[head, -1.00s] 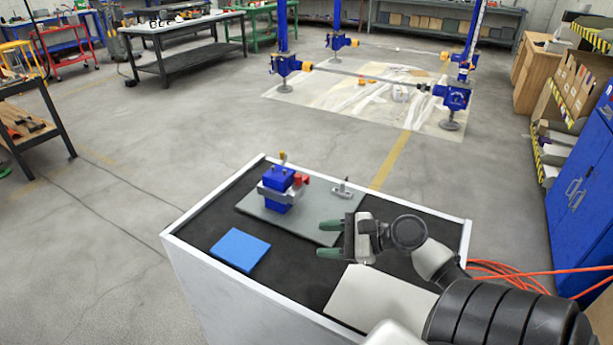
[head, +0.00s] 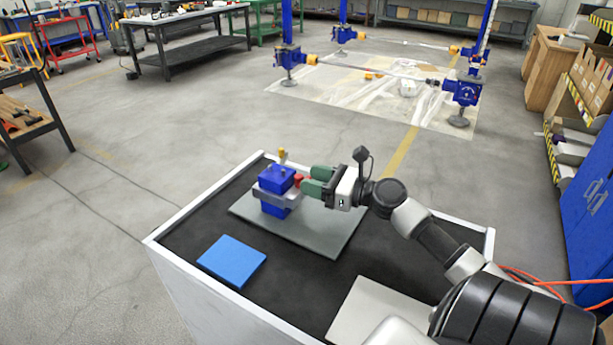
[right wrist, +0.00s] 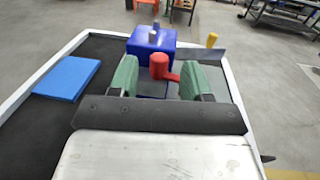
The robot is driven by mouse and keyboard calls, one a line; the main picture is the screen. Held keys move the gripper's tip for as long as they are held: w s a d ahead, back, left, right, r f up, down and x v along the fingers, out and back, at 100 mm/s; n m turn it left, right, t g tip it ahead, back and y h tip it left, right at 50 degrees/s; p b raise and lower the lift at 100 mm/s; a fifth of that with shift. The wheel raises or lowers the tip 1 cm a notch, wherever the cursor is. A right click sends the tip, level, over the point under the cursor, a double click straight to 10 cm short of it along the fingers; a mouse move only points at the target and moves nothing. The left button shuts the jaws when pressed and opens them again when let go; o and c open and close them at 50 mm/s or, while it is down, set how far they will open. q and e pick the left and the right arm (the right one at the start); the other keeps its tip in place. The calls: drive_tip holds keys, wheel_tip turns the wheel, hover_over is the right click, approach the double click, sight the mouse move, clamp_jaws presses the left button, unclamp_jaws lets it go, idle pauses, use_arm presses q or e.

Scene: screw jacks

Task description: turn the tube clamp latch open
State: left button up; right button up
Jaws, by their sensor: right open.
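The blue block (head: 274,180) stands upright in a grey clamp (head: 279,199) on a grey plate (head: 322,235). The red latch (head: 299,180) sticks out from its right side. My right gripper (head: 307,181) is at the latch, its green fingers pointing left toward the block. In the right wrist view, the latch's red knob (right wrist: 159,66) shows between the two spread fingers of the right gripper (right wrist: 163,72), with a gap on each side. The blue block (right wrist: 151,43) is just beyond. My left gripper is in neither view.
A flat blue pad (head: 232,261) lies on the black cart top, left of the plate. A pale flat panel (head: 385,306) lies at the front right. A yellow-topped pin (head: 282,154) rises behind the block. The cart has a raised white rim (head: 203,192).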

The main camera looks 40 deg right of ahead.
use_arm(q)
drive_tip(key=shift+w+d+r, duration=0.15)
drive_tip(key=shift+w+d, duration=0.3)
use_arm(e)
drive_tip(key=shift+x, duration=1.1)
